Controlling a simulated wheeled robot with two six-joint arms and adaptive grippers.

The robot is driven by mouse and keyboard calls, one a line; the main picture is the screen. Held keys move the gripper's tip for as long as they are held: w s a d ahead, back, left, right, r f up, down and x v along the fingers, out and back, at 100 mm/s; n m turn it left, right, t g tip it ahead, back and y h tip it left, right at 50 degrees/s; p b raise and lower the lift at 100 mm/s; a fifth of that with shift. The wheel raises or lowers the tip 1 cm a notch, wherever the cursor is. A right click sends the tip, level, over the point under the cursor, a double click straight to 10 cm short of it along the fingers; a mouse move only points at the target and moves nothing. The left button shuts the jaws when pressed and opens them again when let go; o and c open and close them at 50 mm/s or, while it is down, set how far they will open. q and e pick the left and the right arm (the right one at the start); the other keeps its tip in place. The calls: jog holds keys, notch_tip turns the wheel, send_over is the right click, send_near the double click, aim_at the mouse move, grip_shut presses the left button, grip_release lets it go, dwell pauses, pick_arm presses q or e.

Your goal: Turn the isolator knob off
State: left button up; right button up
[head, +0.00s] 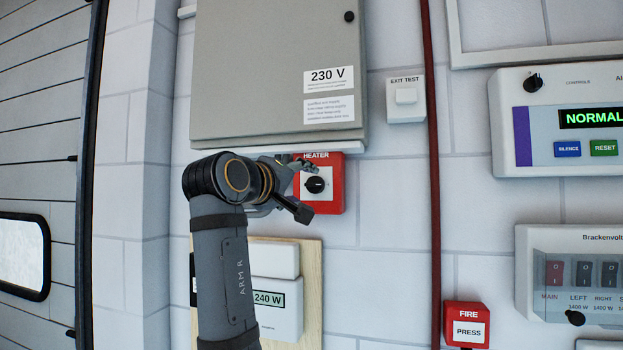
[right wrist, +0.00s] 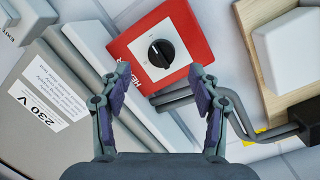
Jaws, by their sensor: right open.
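The isolator is a red box labelled HEATER (head: 334,196) on the white block wall, with a white plate and a round black knob (head: 316,185). In the right wrist view the knob (right wrist: 161,53) has a pale pointer line and shows just beyond the fingertips. My right gripper (head: 304,184) is at the left side of the red box in the head view. In the right wrist view its two fingers (right wrist: 160,78) are spread apart with nothing between them, and the knob is not touched as far as I can see. My left gripper is not in view.
A grey 230 V cabinet (head: 240,70) hangs just above the red box. A dark red pipe (head: 433,150) runs down the wall to its right. An EXIT TEST switch (head: 406,110) and a FIRE box (head: 467,310) are nearby. A wooden board (head: 312,285) with a meter is below.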

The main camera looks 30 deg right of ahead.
aim_at(311, 186)
jog(key=p+x, duration=0.1)
jog(key=x, duration=0.1)
jog(key=p+x, duration=0.1)
jog(key=x, duration=0.2)
jog(key=shift+w+r+p, duration=0.15)
jog(key=shift+w+p, duration=0.25)
jog(key=shift+w, duration=0.05)
jog(key=shift+d, duration=0.4)
jog(key=shift+a, duration=0.2)
jog(key=c, duration=1.2)
